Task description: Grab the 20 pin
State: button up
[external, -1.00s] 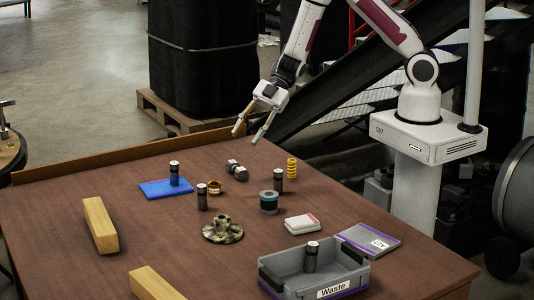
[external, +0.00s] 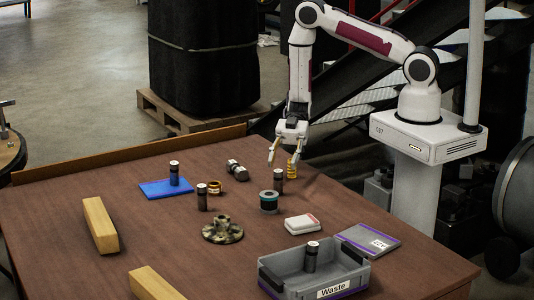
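Several dark pins with pale tops stand upright: one on the blue mat (external: 174,175), one beside a brass ring (external: 202,199), one behind a teal-banded ring (external: 278,184), and one in the grey Waste bin (external: 311,258). Their markings are too small to read, so I cannot tell which is the 20 pin. My gripper (external: 282,160) is open and points down. In the picture its fingertips are just above the pin behind the teal-banded ring; I cannot tell the exact height. One finger partly covers the yellow spring (external: 292,172).
The teal-banded ring (external: 269,208) sits just in front of that pin. A dark grey cylindrical part (external: 236,170), a mottled flanged part (external: 222,233), a white-and-red box (external: 302,224) and wooden blocks (external: 100,224) lie around. The table's left part is mostly clear.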

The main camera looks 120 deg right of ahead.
aim_at(278, 171)
dwell(0.3)
jog(key=shift+x, duration=1.3)
jog(key=shift+w+a, duration=0.1)
jog(key=shift+w+a, duration=1.1)
jog(key=shift+a, duration=0.25)
jog(key=shift+x, duration=0.8)
grip_shut()
